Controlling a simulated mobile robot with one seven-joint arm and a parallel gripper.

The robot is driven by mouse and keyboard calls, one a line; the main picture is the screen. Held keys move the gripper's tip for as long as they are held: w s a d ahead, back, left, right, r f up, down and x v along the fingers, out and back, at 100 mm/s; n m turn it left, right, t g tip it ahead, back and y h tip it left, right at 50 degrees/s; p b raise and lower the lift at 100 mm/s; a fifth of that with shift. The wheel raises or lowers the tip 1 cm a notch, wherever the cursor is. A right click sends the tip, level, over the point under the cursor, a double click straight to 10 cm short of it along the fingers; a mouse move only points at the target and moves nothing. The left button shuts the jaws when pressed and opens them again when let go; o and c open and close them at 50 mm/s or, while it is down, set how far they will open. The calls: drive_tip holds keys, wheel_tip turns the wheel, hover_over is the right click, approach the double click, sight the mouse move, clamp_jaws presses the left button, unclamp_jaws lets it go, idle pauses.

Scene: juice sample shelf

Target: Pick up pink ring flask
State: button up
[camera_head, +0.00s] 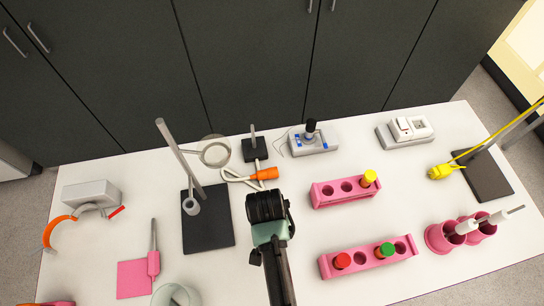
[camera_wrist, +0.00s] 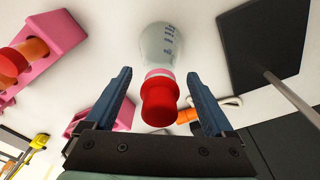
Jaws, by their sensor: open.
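In the wrist view, a clear flask (camera_wrist: 160,42) with dark graduation marks has a pink ring (camera_wrist: 160,72) at its neck and a red cap (camera_wrist: 159,100). My gripper (camera_wrist: 160,74) is open, with one blue-grey finger on each side of the cap and neck. Gaps show between the fingers and the flask in this view; depth is hard to judge. In the head view, my gripper (camera_head: 268,207) is over the middle of the table. I cannot make out the flask there; my arm likely covers it.
Right of my arm are two pink tube racks, one farther (camera_head: 328,200) and one nearer (camera_head: 372,264) with red and green caps. A black stand base (camera_head: 215,232) with a rod is left. An orange plug (camera_head: 265,173) and cable lie behind. Dark cabinets (camera_head: 260,60) border the table.

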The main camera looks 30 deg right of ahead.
drive_tip(key=shift+f, duration=0.3)
clamp_jaws()
idle(0.3)
